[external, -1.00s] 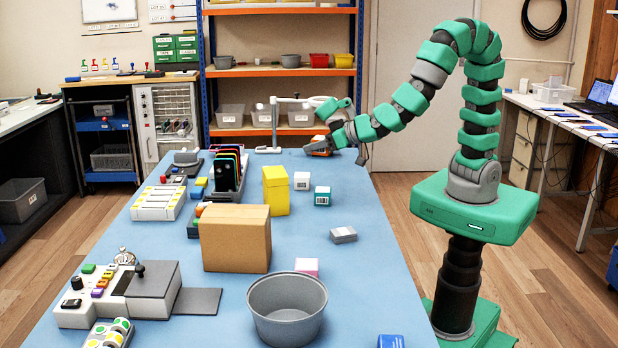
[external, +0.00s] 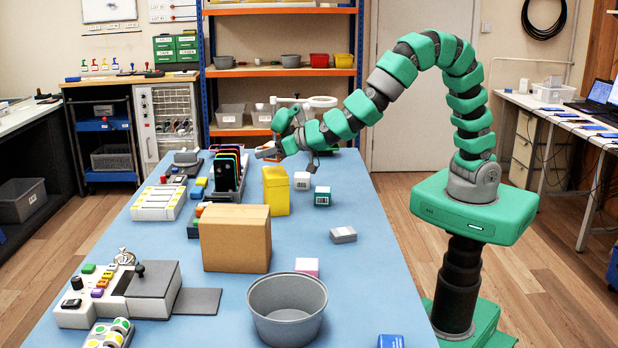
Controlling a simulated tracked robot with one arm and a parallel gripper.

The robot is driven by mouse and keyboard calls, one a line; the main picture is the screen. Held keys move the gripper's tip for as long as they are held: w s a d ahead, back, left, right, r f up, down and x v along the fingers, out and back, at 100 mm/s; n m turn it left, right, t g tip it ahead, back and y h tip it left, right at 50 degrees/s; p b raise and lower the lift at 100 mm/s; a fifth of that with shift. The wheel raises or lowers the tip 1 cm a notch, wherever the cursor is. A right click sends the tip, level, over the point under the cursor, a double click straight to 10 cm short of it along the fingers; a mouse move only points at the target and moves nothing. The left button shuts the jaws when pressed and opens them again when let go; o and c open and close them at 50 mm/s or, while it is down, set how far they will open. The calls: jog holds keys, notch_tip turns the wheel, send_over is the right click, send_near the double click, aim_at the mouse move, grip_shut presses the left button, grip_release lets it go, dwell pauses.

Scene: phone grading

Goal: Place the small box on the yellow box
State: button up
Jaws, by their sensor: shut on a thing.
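The yellow box (external: 277,195) stands upright near the middle of the blue table, behind a large cardboard box. My gripper (external: 268,151) is shut on a small box (external: 265,153), which is pale with some orange and mostly hidden by the fingers. In the picture, the gripper and held box are just above the yellow box's top and apart from it; how far behind it they are is hard to tell.
The cardboard box (external: 235,238) and a grey bucket (external: 287,308) stand in front. Small white (external: 302,181), teal (external: 322,196) and grey (external: 343,235) boxes lie to the right. A phone rack (external: 228,180) stands left of the yellow box. A white ring lamp (external: 322,102) is behind my arm.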

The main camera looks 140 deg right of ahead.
aim_at(270, 171)
notch_tip(270, 171, down, 4)
jog(key=shift+r+b, duration=0.1)
jog(key=shift+b, duration=0.85)
jog(key=shift+r, duration=0.1)
jog(key=o, duration=1)
jog(key=shift+a+r, duration=0.1)
jog(key=shift+a, duration=0.05)
jog(key=p+v, duration=0.3)
jog(key=v, duration=0.8)
jog(key=shift+a, duration=0.3)
jog(key=shift+s+r, duration=0.1)
jog(key=shift+s, duration=0.05)
